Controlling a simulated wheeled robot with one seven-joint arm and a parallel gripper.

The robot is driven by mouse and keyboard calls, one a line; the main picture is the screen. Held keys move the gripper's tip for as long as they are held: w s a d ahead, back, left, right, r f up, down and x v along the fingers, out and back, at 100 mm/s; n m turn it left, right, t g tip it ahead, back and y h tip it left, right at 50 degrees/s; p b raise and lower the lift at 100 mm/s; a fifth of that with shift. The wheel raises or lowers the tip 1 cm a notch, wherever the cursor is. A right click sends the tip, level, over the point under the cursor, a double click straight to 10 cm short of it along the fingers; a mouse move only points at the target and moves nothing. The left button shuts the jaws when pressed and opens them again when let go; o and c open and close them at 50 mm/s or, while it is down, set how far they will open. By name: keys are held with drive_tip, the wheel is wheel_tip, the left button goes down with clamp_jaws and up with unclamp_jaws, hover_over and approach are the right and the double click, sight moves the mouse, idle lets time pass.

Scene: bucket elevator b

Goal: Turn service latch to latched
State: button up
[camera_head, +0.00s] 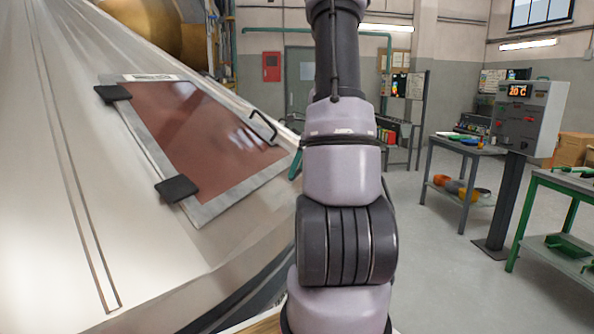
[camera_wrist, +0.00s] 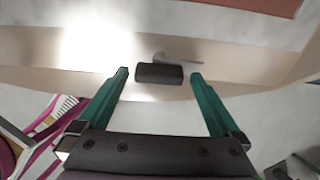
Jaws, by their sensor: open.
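The service latch (camera_wrist: 160,72) shows in the wrist view as a dark block with a thin grey bar behind it, on the pale machine casing. My gripper (camera_wrist: 160,76) is open, with one green finger on each side of the dark block. Gaps show between the block and both fingers; I cannot tell how far away it is in depth. In the head view my arm hides the latch and most of the gripper; only a piece of a green finger (camera_head: 295,165) shows left of the arm.
A reddish hatch panel (camera_head: 205,140) with dark hinges and a black handle (camera_head: 263,127) lies on the sloping casing at left. A control box (camera_head: 528,115) on a post, a grey table (camera_head: 465,150) and a green bench (camera_head: 560,185) stand right. Floor between is clear.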

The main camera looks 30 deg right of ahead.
drive_tip(key=shift+w+a+f, duration=0.15)
drive_tip(key=shift+f, duration=0.45)
drive_tip(key=c, duration=1.2)
